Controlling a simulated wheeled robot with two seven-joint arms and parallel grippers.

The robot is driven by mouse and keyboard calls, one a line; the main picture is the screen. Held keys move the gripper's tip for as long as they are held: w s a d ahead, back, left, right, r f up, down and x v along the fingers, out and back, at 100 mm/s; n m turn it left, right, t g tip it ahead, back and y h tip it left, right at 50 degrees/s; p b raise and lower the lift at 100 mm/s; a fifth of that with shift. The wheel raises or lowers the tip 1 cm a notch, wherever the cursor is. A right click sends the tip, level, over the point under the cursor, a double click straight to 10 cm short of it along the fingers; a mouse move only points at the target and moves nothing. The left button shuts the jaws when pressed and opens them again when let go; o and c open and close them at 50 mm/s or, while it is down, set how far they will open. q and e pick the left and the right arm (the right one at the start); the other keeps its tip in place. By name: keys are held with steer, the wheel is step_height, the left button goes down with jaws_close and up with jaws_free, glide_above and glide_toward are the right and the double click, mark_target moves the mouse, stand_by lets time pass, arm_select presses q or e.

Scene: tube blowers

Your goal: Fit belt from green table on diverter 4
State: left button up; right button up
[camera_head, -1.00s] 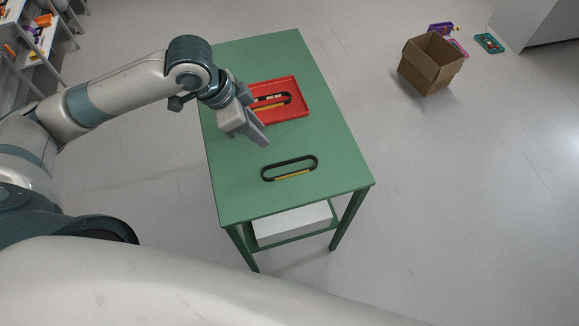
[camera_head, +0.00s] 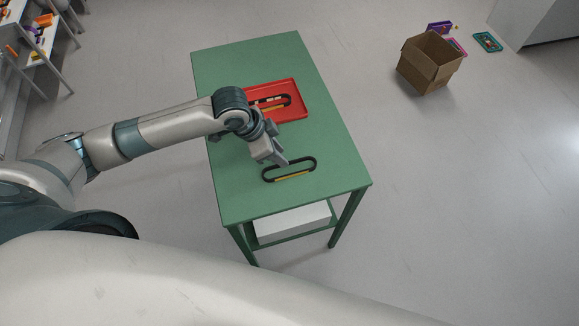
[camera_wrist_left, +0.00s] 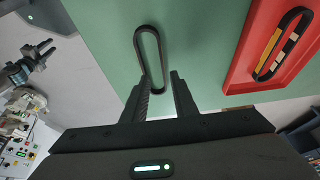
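A black oval belt (camera_head: 288,170) with a yellow stripe along its near side lies flat on the green table (camera_head: 250,205). My left gripper (camera_head: 279,161) is just above the belt's left-hand part. In the left wrist view, the belt (camera_wrist_left: 137,42) stretches away from the fingertips, and its near end sits between them. The left gripper (camera_wrist_left: 154,88) is open and holds nothing. A grey gripper (camera_wrist_left: 44,48), seemingly my right one, shows small at the left edge of the wrist view, too small to read its opening. Diverter 4 is not identifiable.
A red tray (camera_head: 303,100) on the table holds another black belt (camera_head: 289,101), partly behind my left arm. A white box (camera_head: 290,222) sits on the lower shelf. An open cardboard box (camera_head: 428,65) stands on the floor at right. The table's front part is clear.

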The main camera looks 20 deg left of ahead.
arm_select(q)
steer(key=shift+w+d+f+p, duration=0.1)
steer(key=shift+w+f+p, duration=0.05)
steer(key=shift+f+p, duration=0.3)
steer(key=x, duration=0.1)
steer(key=p+x, duration=0.1)
steer(key=x, duration=0.1)
steer(key=shift+w+f, duration=0.2)
steer(key=shift+f, duration=0.15)
steer(key=shift+f+p, duration=0.3)
steer(key=shift+c, duration=0.4)
jaws_close()
